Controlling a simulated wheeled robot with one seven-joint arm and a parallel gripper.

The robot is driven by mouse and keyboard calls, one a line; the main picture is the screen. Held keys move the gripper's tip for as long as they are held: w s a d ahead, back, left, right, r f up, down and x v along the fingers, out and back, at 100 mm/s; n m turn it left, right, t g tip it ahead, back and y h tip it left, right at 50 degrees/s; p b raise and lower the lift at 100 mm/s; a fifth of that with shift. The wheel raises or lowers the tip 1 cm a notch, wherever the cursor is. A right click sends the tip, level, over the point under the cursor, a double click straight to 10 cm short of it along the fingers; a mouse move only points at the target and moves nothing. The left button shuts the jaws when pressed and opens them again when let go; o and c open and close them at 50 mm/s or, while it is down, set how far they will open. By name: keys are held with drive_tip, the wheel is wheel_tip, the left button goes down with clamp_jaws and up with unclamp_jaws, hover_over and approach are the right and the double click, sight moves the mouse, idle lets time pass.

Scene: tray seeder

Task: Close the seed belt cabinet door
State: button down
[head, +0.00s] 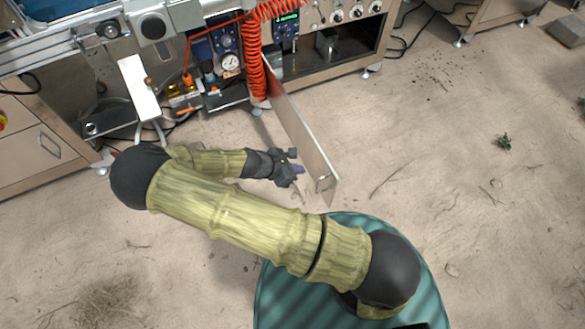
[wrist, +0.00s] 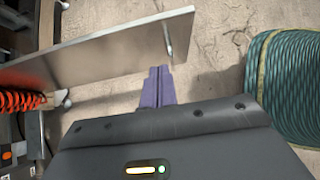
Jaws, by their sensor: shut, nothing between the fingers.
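The cabinet door (head: 300,130) is a flat grey metal panel. It stands wide open, jutting from the machine's front into the floor area. Its small bar handle (head: 324,180) is near the free end. In the wrist view the door (wrist: 100,52) crosses the upper left, with the handle (wrist: 168,40) just ahead of the fingertips. My gripper (head: 298,169) is left of the door, close to its free end. Its purple fingers (wrist: 158,70) are shut together and empty. I cannot tell whether they touch the door.
The dark cabinet opening (head: 345,45) lies right of the door's hinge side. A coiled orange hose (head: 255,60) hangs beside that hinge side. A white panel (head: 139,88) and drawers (head: 35,145) stand left.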

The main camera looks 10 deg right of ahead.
sight(326, 166)
drive_tip(key=d+f, duration=0.1)
drive_tip(key=d, duration=0.1)
drive_tip(key=w+d+f+b, duration=0.1)
drive_tip(key=d, duration=0.1)
drive_tip(key=w+d+f+b, duration=0.1)
drive_tip(key=d+f, duration=0.1)
drive_tip(key=shift+w+d, duration=0.1)
drive_tip(key=shift+d, duration=0.25)
drive_tip(key=shift+w+d+r, duration=0.1)
drive_tip(key=shift+d+r, duration=0.05)
drive_tip(key=shift+d, duration=0.2)
drive_tip(key=shift+w+d, duration=0.1)
